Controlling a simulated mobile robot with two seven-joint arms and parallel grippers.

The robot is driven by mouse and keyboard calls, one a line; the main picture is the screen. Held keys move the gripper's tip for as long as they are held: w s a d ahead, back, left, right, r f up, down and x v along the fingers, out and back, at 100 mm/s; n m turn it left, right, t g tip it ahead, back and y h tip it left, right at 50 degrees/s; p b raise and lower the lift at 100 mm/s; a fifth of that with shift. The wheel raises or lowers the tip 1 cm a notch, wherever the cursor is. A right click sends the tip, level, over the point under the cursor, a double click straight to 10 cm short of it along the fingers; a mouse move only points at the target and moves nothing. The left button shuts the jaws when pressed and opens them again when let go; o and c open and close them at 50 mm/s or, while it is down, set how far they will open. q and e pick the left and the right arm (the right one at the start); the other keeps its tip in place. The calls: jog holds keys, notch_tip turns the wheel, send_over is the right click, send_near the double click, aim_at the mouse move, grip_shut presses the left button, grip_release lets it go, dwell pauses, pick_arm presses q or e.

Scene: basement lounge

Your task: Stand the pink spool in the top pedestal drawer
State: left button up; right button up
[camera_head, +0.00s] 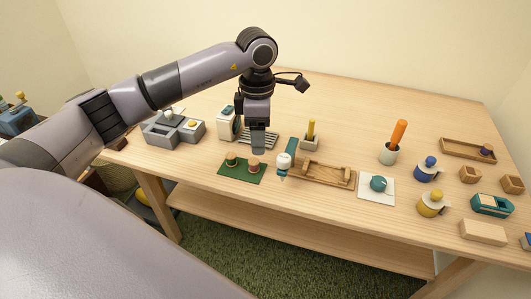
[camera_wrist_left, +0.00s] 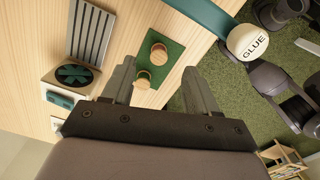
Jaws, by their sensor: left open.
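The pink spool (camera_head: 254,166) stands on a small dark green mat (camera_head: 226,171) near the table's front edge, beside a green spool (camera_head: 232,158). The wrist view shows two wooden-topped spools on the mat; the upper one (camera_wrist_left: 158,53) seems to be the pink one, though its colour is hard to tell. My left gripper (camera_head: 258,150) points down above and just behind the mat. In the wrist view its two fingers (camera_wrist_left: 158,68) are apart, with nothing between them touching. I cannot make out the pedestal drawer. My right gripper is not in view.
A wooden tray (camera_head: 328,174) and a grey sorting box (camera_head: 172,130) flank the area. The back of the table is clear.

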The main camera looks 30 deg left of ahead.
aim_at(255, 161)
pick_arm(q)
jog(key=f, duration=0.4)
jog(key=a+f, duration=0.1)
jog(key=f, duration=0.1)
jog(key=shift+s+f, duration=0.25)
jog(key=shift+s, duration=0.15)
jog(key=shift+f, duration=0.25)
grip_shut()
